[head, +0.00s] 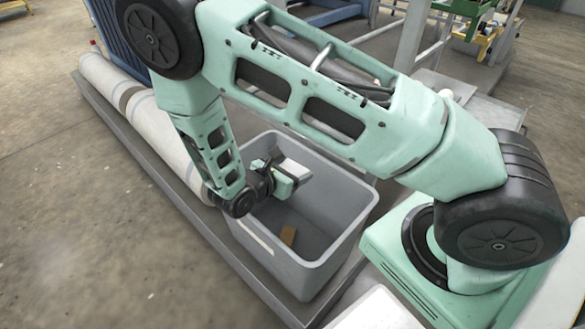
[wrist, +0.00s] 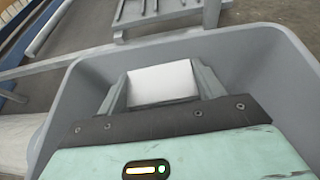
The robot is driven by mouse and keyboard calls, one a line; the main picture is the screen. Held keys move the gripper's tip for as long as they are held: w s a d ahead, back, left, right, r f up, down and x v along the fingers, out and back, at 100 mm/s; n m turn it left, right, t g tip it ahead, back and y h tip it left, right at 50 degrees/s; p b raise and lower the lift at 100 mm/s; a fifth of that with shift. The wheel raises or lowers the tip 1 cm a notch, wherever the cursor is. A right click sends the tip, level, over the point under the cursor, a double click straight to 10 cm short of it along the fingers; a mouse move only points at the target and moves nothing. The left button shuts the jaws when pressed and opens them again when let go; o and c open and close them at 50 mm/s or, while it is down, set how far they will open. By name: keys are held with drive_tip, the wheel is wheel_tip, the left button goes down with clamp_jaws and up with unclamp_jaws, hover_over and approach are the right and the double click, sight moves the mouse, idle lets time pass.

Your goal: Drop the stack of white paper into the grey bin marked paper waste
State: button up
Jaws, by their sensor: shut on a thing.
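The stack of white paper (wrist: 162,82) is between the two fingers of my gripper (wrist: 162,88) in the wrist view. My gripper (head: 290,172) is shut on it. In the head view the paper (head: 294,167) shows as a small white block at the end of my gripper. The grey bin (head: 310,258) stands below and around my gripper, which appears to be inside or just over its opening. The bin's rim (wrist: 262,38) surrounds the gripper in the wrist view. A pale strip shows on the bin's front; I cannot read any marking.
The bin stands on a grey platform (head: 180,190) beside long white rolls (head: 150,125). A blue ribbed unit (head: 118,40) stands behind. Bare concrete floor (head: 80,240) is free at left.

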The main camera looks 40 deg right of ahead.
drive_tip(key=shift+f+b, duration=0.4)
drive_tip(key=shift+f, duration=0.5)
drive_tip(key=o, duration=1)
drive_tip(key=p+v, duration=0.3)
drive_tip(key=v, duration=1.4)
drive_tip(key=shift+s+a+r, duration=0.1)
drive_tip(key=shift+a, duration=0.05)
